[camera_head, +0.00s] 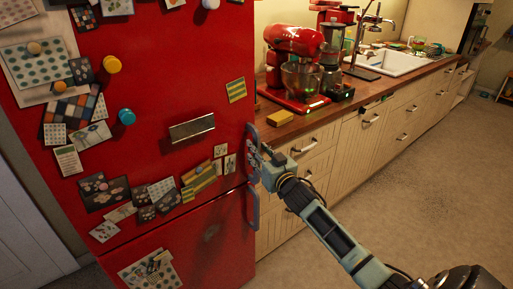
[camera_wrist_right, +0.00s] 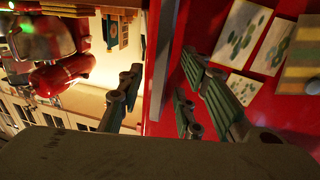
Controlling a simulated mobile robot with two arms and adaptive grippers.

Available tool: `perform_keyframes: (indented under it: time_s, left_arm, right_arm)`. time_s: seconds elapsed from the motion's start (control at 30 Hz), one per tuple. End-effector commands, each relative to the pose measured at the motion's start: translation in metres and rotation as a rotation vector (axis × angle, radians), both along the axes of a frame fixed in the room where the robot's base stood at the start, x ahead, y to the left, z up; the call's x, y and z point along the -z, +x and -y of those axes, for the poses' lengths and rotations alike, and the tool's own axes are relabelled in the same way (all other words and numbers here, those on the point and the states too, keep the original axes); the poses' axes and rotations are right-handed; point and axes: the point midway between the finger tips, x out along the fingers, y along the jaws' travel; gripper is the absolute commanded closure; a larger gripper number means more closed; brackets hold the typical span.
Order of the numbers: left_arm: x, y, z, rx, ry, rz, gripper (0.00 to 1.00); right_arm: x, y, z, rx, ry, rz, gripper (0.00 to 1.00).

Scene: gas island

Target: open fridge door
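The red fridge (camera_head: 165,95) fills the left of the head view, its upper door covered in cards and magnets. The upper door handle (camera_head: 252,138) is a grey vertical bar at the door's right edge. My right gripper (camera_head: 256,163) is at this handle's lower part and hides some of it. In the right wrist view, my gripper's fingers (camera_wrist_right: 157,95) are spread apart. A grey vertical strip, seemingly the handle (camera_wrist_right: 163,55), lies between them beside the red door (camera_wrist_right: 260,105). I cannot tell whether the fingers touch it. The door looks shut. My left gripper is not in view.
A lower fridge handle (camera_head: 252,205) sits below. Right of the fridge runs a wooden counter (camera_head: 335,115) with a red mixer (camera_head: 296,62), a yellow sponge (camera_head: 280,118) and a sink (camera_head: 388,62). Cream drawers stand below it. The floor (camera_head: 420,190) at the right is clear.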

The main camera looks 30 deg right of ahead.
Motion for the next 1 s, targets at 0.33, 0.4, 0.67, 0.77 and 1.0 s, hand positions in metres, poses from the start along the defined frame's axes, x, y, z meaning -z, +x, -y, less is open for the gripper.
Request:
perform_keyframes:
  time_s: [0.33, 0.4, 0.67, 0.77, 1.0]
  left_arm:
    - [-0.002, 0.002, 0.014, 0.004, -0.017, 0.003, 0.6]
    - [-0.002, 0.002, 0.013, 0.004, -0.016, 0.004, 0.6]
    - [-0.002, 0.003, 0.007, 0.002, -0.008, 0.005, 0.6]
    - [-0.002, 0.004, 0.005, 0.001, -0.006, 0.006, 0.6]
    - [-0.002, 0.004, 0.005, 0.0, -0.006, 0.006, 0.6]
  right_arm:
    - [0.001, 0.02, 0.002, 0.0, 0.0, -0.001, 0.67]
    - [0.001, 0.02, 0.002, 0.0, 0.0, -0.001, 0.67]
    - [0.001, 0.02, 0.002, -0.001, 0.0, -0.001, 0.8]
    - [0.001, 0.02, 0.002, -0.001, 0.0, -0.001, 0.88]
    - [0.001, 0.02, 0.002, -0.001, 0.0, -0.001, 1.0]
